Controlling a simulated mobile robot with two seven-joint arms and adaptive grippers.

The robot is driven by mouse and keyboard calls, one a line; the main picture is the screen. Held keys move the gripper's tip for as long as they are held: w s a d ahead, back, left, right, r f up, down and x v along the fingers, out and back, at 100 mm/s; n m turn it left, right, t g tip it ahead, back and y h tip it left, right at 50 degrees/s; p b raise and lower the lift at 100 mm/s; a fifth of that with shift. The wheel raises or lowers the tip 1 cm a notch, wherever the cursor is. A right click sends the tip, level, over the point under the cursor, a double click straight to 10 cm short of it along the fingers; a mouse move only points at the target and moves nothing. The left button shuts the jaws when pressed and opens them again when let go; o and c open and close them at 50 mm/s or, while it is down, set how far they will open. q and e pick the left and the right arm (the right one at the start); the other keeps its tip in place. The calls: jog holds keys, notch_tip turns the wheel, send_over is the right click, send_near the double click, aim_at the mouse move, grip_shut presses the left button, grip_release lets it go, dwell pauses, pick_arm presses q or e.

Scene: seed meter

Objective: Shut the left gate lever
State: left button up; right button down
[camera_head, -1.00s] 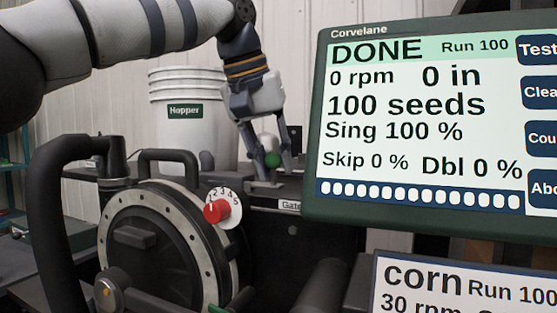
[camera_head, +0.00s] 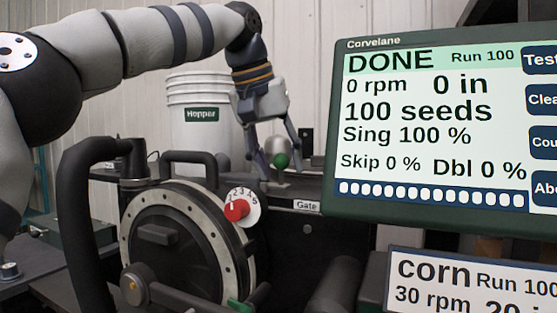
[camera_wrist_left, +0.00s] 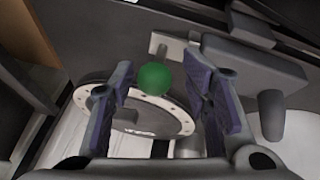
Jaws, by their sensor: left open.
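The left gate lever has a green ball knob (camera_head: 281,161) that stands above the black housing by the label reading Gate (camera_head: 307,206). My left gripper (camera_head: 279,165) reaches down from above with its fingers apart, one on either side of the knob. In the left wrist view the green knob (camera_wrist_left: 154,79) shows between the two purple-padded fingers (camera_wrist_left: 160,95), with gaps on both sides. I cannot tell the lever's exact angle. My right gripper is not in view.
A round seed meter (camera_head: 172,245) with a red dial (camera_head: 236,210) stands in front. A white hopper bucket (camera_head: 199,110) is behind. A large monitor (camera_head: 440,125) reading DONE fills the right side, close to the gripper. A second screen (camera_head: 465,282) sits below it.

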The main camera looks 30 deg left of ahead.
pick_arm(q)
jog(key=v, duration=0.8)
dwell(0.4)
